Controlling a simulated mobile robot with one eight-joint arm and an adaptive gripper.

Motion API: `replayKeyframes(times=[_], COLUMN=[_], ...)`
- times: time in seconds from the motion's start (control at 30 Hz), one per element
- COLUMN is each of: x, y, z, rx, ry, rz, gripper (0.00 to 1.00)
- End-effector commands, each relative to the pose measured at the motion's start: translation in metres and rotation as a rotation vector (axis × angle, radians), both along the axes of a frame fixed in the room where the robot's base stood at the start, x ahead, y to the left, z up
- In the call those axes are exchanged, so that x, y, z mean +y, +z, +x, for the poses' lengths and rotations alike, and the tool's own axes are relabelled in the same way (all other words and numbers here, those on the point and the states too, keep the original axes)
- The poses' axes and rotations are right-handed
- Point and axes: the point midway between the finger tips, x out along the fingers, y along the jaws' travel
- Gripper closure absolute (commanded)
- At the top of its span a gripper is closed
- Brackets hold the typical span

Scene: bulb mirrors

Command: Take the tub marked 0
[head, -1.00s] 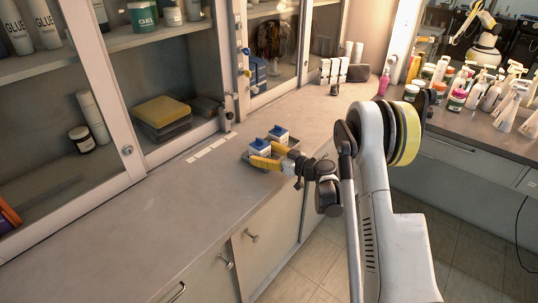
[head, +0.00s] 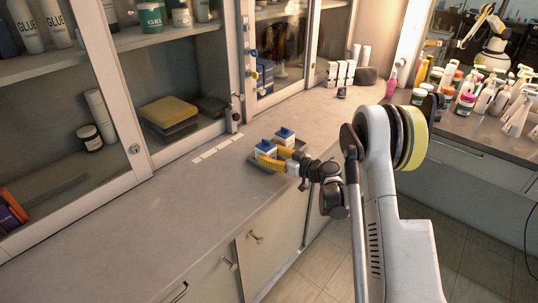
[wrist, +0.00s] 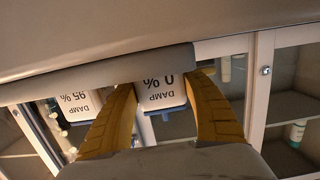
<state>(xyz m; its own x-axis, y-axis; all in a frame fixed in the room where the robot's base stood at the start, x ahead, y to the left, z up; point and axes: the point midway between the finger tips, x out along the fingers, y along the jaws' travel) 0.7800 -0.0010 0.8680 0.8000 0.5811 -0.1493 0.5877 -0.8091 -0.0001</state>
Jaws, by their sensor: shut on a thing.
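The tub marked 0 (wrist: 160,97) is white with a blue lid and reads "0 % DAMP" upside down in the wrist view. It is between the yellow fingers of my gripper (wrist: 165,100), which are shut on it. In the head view this tub (head: 265,147) is the nearer of two, and my gripper (head: 273,160) reaches it from the right. The second tub (wrist: 75,103), marked "95 % DAMP", stands beside it, and shows behind it in the head view (head: 285,137). I cannot tell whether the held tub is clear of the tray.
Both tubs are at a grey tray (head: 258,164) on the counter (head: 150,215). Glass-fronted cabinets (head: 135,150) stand along the back. White boxes (head: 341,74) stand farther along, and several bottles (head: 485,95) crowd the right counter. The counter left of the tray is mostly clear.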

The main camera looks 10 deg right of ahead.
Motion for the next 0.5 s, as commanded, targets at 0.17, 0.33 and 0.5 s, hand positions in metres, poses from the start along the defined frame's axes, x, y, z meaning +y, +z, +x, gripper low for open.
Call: replayKeyframes(times=[0.17,0.33,0.5], x=[0.0,0.0,0.0], y=[0.003,0.01,0.018], z=[0.0,0.0,0.0], rx=[0.0,0.0,0.0], ry=[0.0,0.0,0.0], rz=[0.0,0.0,0.0], gripper=[0.72,0.72,0.72])
